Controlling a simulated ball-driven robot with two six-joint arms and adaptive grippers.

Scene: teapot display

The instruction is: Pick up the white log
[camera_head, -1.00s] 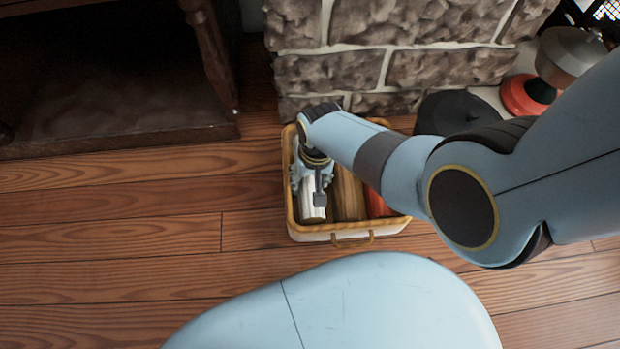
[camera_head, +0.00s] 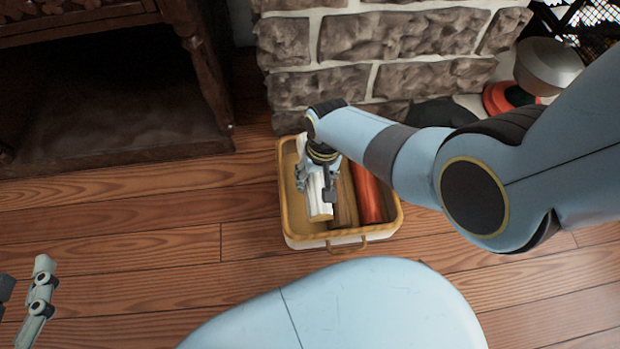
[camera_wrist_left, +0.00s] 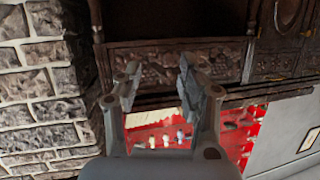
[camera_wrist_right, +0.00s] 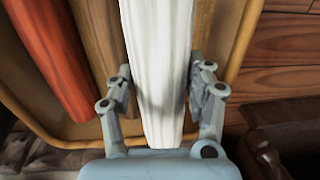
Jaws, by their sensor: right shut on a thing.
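The white log (camera_head: 316,196) is long and pale with a yellowish cut end. It is over the left part of a yellow-rimmed basket (camera_head: 290,231), partly covering the brown log (camera_head: 345,207). My right gripper (camera_head: 318,184) is shut on the white log, coming from above. In the right wrist view the white log (camera_wrist_right: 157,60) runs between the two fingers (camera_wrist_right: 160,88). It appears raised off the basket floor, but the exact gap is hidden. My left gripper (camera_wrist_left: 160,80) is open and empty, and it shows partly at the lower left in the head view (camera_head: 38,295).
A red log (camera_head: 366,190) lies at the basket's right side. The stone brick wall (camera_head: 400,50) stands close behind the basket. A dark wooden cabinet (camera_head: 110,155) is at the left. The wooden floor left of the basket is clear.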

